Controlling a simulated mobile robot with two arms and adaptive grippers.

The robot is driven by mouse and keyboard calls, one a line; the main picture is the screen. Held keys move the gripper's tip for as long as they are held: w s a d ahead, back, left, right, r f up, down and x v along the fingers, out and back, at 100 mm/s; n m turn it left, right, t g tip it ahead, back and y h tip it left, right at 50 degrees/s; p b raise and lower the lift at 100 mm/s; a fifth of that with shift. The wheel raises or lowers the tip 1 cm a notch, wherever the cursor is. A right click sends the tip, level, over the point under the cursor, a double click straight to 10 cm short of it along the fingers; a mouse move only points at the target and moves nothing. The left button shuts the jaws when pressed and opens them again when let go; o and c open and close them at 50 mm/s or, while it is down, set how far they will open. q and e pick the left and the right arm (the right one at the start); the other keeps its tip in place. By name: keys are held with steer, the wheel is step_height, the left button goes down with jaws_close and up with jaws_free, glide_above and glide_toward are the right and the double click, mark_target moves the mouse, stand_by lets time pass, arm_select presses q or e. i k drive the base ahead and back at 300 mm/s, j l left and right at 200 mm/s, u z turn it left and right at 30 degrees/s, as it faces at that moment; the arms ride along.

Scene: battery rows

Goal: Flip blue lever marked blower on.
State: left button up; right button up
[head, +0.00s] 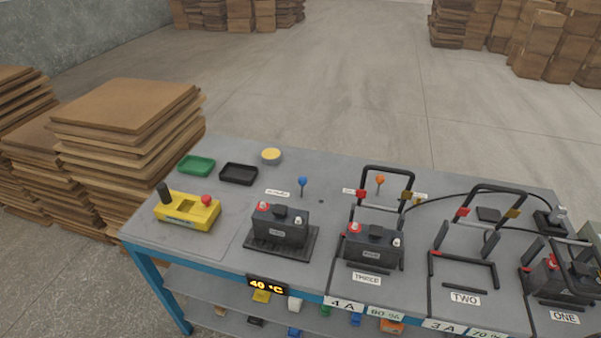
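A small blue-knobbed lever (303,182) stands upright on the grey table (225,220), behind the left battery (281,225). A small white label (277,194) lies just left of it; its text is too small to read. An orange-knobbed lever (380,181) stands further right, behind the battery at the bay marked three, with a white label near it. Whether the blue lever is in its on or off position cannot be told. Neither of my grippers is in the head view.
A yellow device (187,211), a green tray (196,165), a black tray (239,174) and a round yellow-topped item (271,156) are on the left half. Black frames and cables occupy the right half. Stacked boards (125,110) stand beyond the left edge.

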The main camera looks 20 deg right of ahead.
mark_target(302, 180)
steer(key=j+z, duration=0.1)
steer(key=z, duration=0.35)
steer(key=i+j+z, duration=0.1)
steer(key=z, duration=0.3)
steer(key=j+z, duration=0.2)
steer(key=z, duration=0.25)
steer(key=j+z, duration=0.1)
steer(key=z, duration=0.35)
steer(key=j+z, duration=0.15)
steer(key=z, duration=0.25)
steer(key=k+j+z, duration=0.15)
steer(key=j, duration=0.2)
steer(key=j+z, duration=0.15)
steer(key=j, duration=0.2)
steer(key=k+j+z, duration=0.3)
steer(key=j, duration=0.3)
steer(key=k+j, duration=0.2)
steer(key=j, duration=0.1)
